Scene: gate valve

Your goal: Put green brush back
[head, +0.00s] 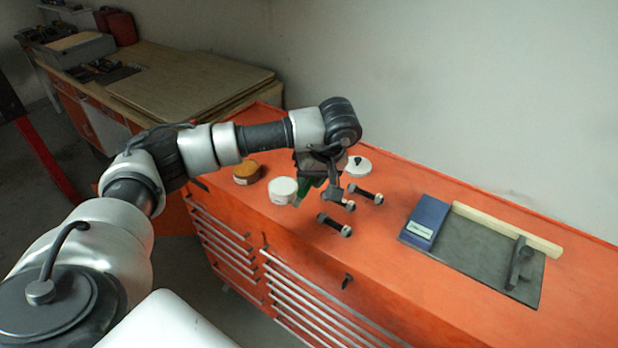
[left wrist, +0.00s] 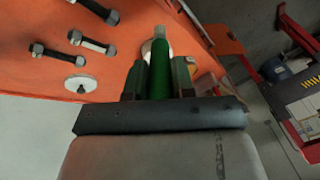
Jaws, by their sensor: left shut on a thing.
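My left gripper (head: 322,190) hangs over the orange cabinet top (head: 400,190) and is shut on the green brush (left wrist: 160,68). In the left wrist view the brush's green body lies between the two fingers, with a narrower pale end pointing away. In the head view only a small green part (head: 304,187) shows beside the gripper; the rest is hidden. A white round tin (head: 283,190) stands just left of the gripper. I cannot tell whether the brush touches it. My right gripper is not in view.
A brown-topped tin (head: 247,172) stands further left. A white disc (head: 357,167) and bolts (head: 334,224) (head: 366,195) lie close to the gripper. A blue box (head: 427,219) and dark tool (head: 519,262) rest on a grey plate (head: 470,252) at right.

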